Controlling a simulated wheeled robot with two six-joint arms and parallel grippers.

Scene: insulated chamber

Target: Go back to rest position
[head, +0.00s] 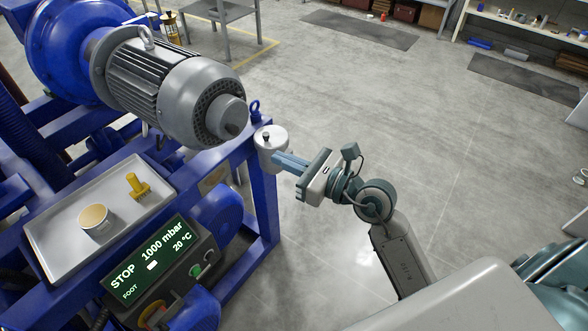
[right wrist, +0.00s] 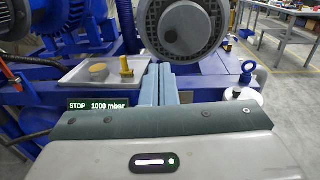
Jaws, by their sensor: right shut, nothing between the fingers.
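My right gripper (head: 291,162) is shut and empty. Its blue fingers lie together, and in the head view their tips show beside the grey round canister (head: 270,146) at the corner of the blue frame. In the right wrist view the closed fingers (right wrist: 157,84) point toward the machine, between the tray and the canister (right wrist: 241,97). I cannot tell from these views whether the fingertips touch anything. My left gripper is not in view.
A blue machine frame (head: 262,190) carries a grey motor (head: 180,95). A control panel (head: 160,262) reads STOP, 1000 mbar, 20 °C. Open floor (head: 380,110) lies right of the machine.

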